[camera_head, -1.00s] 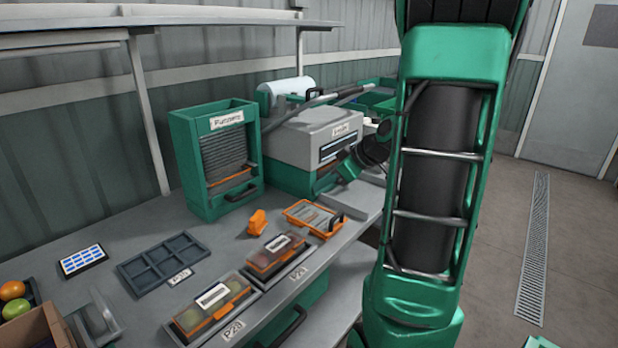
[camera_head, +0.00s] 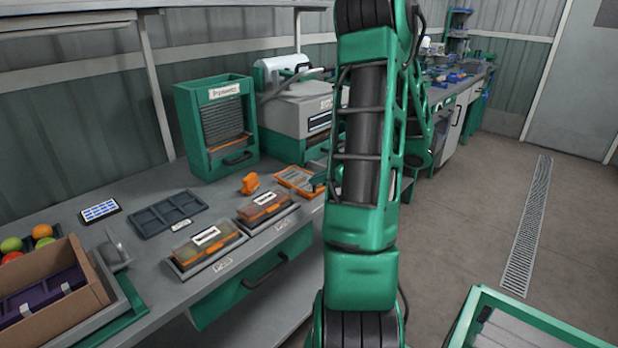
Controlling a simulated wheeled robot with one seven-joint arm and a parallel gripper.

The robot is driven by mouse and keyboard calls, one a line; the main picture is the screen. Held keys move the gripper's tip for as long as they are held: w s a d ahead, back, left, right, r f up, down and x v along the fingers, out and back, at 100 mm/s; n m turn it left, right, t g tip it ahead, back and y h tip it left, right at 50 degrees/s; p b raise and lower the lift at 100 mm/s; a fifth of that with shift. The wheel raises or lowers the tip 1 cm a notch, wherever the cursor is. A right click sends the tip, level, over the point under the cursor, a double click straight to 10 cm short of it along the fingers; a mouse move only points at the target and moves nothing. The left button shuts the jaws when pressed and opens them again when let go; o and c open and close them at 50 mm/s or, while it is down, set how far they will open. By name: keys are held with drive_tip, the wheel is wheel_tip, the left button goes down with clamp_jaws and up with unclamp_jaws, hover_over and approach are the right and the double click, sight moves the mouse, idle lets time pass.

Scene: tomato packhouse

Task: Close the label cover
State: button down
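The grey label machine (camera_head: 297,112) with a green base stands at the back of the bench, left of my arm. A white label on its front is partly cut off by my arm. My green arm fills the middle of the view and hides the machine's right side.
A green shuttered cabinet (camera_head: 185,125) stands left of the machine. Orange-lidded boxes (camera_head: 208,243), an orange tool (camera_head: 250,183) and a grey divided tray (camera_head: 145,222) lie on the bench. A cardboard box (camera_head: 92,285) is at front left. The floor at right is largely clear.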

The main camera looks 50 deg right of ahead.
sight(308, 191)
drive_tip(key=f, duration=0.1)
drive_tip(key=s+f, duration=0.1)
drive_tip(key=shift+s+d+f, duration=0.25)
drive_tip(key=shift+s+f, duration=0.1)
drive_tip(key=shift+f, duration=0.05)
drive_tip(key=shift+x, duration=1.1)
drive_tip(key=shift+s+r, duration=0.15)
drive_tip(key=shift+r, duration=0.35)
drive_tip(key=shift+s+r, duration=0.1)
drive_tip(key=shift+r, duration=0.4)
drive_tip(key=s+f, duration=0.2)
drive_tip(key=s, duration=0.7)
drive_tip(key=shift+a, duration=0.25)
drive_tip(key=shift+f, duration=0.1)
